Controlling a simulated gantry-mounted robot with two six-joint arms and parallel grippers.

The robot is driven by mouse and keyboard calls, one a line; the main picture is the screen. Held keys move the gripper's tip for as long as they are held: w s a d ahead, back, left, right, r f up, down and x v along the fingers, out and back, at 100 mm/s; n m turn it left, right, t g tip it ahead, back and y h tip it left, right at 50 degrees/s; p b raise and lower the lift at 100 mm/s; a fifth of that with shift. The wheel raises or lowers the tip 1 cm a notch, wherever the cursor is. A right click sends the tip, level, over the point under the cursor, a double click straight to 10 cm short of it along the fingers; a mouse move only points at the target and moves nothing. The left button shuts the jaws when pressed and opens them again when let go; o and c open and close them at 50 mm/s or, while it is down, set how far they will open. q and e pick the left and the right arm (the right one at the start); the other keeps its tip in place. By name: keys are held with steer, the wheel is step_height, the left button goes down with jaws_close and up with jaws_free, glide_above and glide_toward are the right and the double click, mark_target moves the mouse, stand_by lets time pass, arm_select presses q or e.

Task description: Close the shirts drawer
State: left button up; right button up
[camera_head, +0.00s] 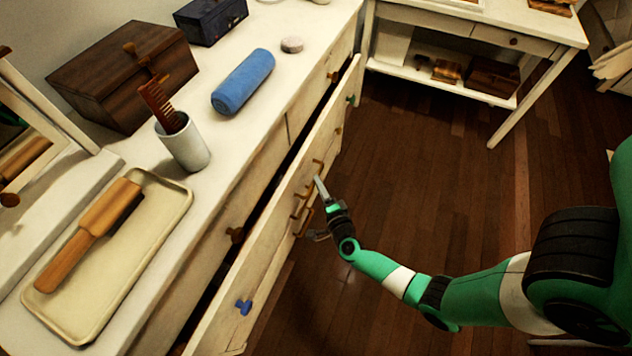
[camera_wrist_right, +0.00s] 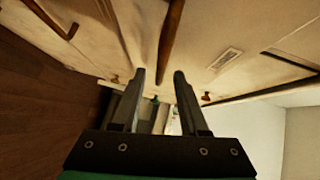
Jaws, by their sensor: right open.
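A long white drawer (camera_head: 268,232) of the dresser stands pulled out, with a dark gap between its front and the dresser body. A blue knob (camera_head: 243,307) is near its close end and a green knob (camera_head: 350,100) near its far end. Brass handles (camera_head: 300,204) show around its middle. My right gripper (camera_head: 317,209) is open and empty beside these handles; contact cannot be told. In the right wrist view, my right gripper (camera_wrist_right: 158,75) has its fingers apart, facing white drawer fronts with a small label (camera_wrist_right: 227,58), its text unreadable. My left gripper is out of view.
The dresser top holds a tray (camera_head: 172,190) with a brush, a white cup (camera_head: 184,146) with a comb, a blue roll (camera_head: 243,82) and a wooden box (camera_head: 122,76). A white table (camera_head: 482,92) stands at the back. The wooden floor (camera_head: 440,190) is clear.

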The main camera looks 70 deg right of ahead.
steer(key=x, duration=0.2)
steer(key=shift+w+d+f+b, duration=0.15)
steer(key=shift+w+b, duration=0.15)
steer(key=shift+b, duration=0.05)
steer(key=shift+w+d, duration=0.2)
steer(key=shift+d, duration=0.1)
jaws_close()
stand_by(0.9)
